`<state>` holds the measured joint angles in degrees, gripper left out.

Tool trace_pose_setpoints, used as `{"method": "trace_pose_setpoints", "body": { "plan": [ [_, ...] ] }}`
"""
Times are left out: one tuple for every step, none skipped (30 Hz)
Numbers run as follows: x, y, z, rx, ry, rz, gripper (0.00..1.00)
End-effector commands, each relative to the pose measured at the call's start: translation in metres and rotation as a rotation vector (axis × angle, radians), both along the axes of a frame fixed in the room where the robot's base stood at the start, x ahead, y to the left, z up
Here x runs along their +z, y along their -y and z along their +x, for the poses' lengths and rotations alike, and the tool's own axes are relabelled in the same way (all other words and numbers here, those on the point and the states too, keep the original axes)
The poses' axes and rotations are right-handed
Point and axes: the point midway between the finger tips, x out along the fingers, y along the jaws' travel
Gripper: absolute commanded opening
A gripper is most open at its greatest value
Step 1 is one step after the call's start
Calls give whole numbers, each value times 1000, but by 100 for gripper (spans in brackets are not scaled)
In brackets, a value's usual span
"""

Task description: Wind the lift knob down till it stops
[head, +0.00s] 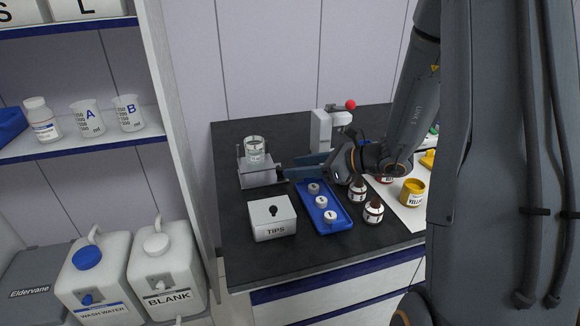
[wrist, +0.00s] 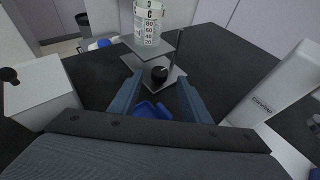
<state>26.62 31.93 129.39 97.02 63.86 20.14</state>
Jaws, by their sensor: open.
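The lift is a small grey jack (head: 262,176) on the dark bench, with a graduated clear beaker (head: 255,150) on its upper plate. The beaker also shows at the top of the wrist view (wrist: 149,22). The lift knob (wrist: 160,74) is black and round with a pale pointer line, on the side facing my gripper. My gripper (head: 293,172) is at the right of the jack, its blue fingers pointing at it. In the wrist view the open fingers (wrist: 159,80) lie to either side of the knob, apart from it. Exact depth to the knob is hard to tell.
A white TIPS box (head: 272,218) and a blue tray (head: 327,216) with several small white-topped items stand in front. Dark bottles (head: 373,211) and a yellow jar (head: 412,192) are at right. A white press (head: 321,130) with a red-balled lever stands behind my gripper.

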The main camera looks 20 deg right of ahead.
Motion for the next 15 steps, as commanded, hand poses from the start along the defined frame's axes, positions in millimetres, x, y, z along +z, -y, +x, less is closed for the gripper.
{"method": "trace_pose_setpoints", "body": {
  "plan": [
    [-4,-7,4,4,-3,1,43],
    [-5,-10,6,2,-2,1,43],
    [-7,-13,10,3,-1,-1,43],
    [-8,-15,12,3,-1,-1,43],
    [-9,-16,14,1,-1,0,43],
    [-11,-18,16,0,-1,-1,43],
    [-12,-19,17,0,-1,-1,43],
    [-12,-20,18,0,-1,-1,43],
    [-13,-21,20,-1,0,-1,43],
    [-13,-22,20,-2,-1,-1,43],
    [-13,-22,20,-2,-1,-1,43],
    [-13,-22,21,-3,-1,-1,43],
    [-14,-22,21,-3,-1,-1,43],
    [-13,-21,21,-4,-1,-1,43],
    [-13,-21,21,-4,-1,-1,43]
  ]
}}
